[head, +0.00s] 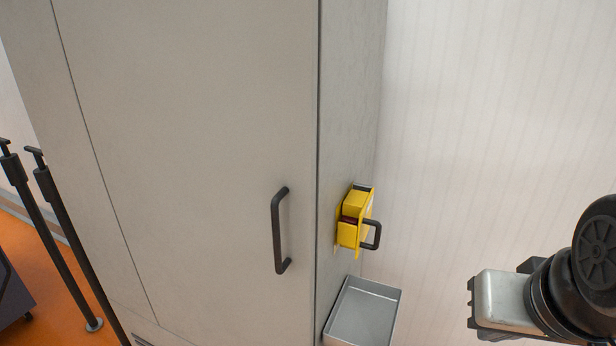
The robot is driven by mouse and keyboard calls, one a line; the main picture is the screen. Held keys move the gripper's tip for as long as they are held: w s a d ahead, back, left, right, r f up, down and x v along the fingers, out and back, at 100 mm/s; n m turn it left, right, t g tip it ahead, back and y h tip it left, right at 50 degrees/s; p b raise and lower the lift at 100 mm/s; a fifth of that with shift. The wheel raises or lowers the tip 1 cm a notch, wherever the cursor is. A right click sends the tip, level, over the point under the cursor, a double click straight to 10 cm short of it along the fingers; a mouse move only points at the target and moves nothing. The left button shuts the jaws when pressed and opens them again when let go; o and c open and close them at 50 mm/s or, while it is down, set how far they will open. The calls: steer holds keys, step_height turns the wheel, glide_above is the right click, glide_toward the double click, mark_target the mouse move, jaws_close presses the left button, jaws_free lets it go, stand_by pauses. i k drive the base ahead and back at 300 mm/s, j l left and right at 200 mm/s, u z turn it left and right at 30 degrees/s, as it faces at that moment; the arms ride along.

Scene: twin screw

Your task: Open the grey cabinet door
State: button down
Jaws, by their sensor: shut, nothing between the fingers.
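The grey cabinet door (190,150) fills the left and middle of the head view and sits flush and closed. Its black upright bar handle (277,230) is near the door's right edge. My gripper (474,302) is at the lower right, well right of the handle and apart from the cabinet. It is shut and empty. The fingertips are small and hard to make out beside the pale block and black wrist.
A yellow box with a black handle (355,222) is on the cabinet's right side. A grey open tray (365,310) juts out below it. Black posts (60,215) stand at the left on an orange floor. A pale wall (490,120) is behind.

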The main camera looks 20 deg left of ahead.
mark_target(200, 117)
steer(key=j+u, duration=0.15)
steer(key=u, duration=1.55)
steer(key=j+z, duration=0.1)
steer(key=j, duration=0.15)
steer(key=k+j+z, duration=0.15)
steer(key=j, duration=0.15)
steer(key=i, duration=0.1)
